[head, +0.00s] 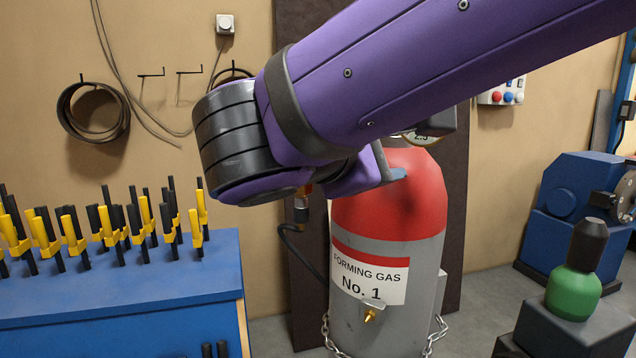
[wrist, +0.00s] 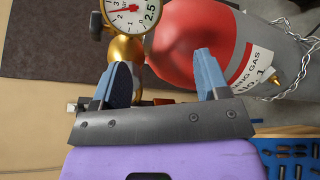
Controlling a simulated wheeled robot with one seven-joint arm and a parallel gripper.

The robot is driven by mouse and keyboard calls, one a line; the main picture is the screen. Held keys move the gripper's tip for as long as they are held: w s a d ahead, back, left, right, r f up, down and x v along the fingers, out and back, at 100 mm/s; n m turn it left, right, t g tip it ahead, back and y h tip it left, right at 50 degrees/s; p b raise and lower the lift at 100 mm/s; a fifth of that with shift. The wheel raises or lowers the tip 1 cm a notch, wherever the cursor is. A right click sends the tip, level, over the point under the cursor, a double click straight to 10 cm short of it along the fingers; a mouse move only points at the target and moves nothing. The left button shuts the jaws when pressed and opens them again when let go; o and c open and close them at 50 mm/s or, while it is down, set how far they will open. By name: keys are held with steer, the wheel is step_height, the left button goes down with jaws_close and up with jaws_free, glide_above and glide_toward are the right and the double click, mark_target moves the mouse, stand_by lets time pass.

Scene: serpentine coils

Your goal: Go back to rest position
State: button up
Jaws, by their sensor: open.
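My gripper (wrist: 162,62) is open, its two blue fingers apart with nothing held between them in the wrist view. In the head view my arm hides most of it, and one blue fingertip shows in front of the red shoulder of the gas cylinder. The gas cylinder (head: 402,205) is grey below and red above, upright, labelled "FORMING GAS No. 1". It also shows in the wrist view (wrist: 180,35), beyond the fingers. A pressure gauge (wrist: 130,14) and a brass regulator (wrist: 126,48) are close to the left finger. Whether the fingers touch anything is unclear.
A blue bench (head: 120,275) with rows of black and yellow tools stands at left. A chain (head: 326,335) and a black hose (head: 300,255) are by the cylinder. A green bottle (head: 573,293) on a dark block and a blue machine (head: 565,195) are at right.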

steer(key=s+d+f+m+g+y, duration=0.1)
steer(key=s+d+f+m+g, duration=0.2)
steer(key=d, duration=0.6)
steer(key=s+d+f+m+g+y, duration=0.1)
steer(key=d+f+m+g+y, duration=0.15)
steer(key=d+f+g, duration=0.4)
steer(key=s+d+f+m+t+y, duration=0.2)
steer(key=s+d+m+y, duration=0.4)
steer(key=m, duration=0.4)
steer(key=shift+s+d+f+t+y, duration=0.2)
steer(key=shift+d+f+t+y, duration=0.15)
steer(key=shift+d+y, duration=0.5)
steer(key=shift+c, duration=0.4)
stand_by(1.6)
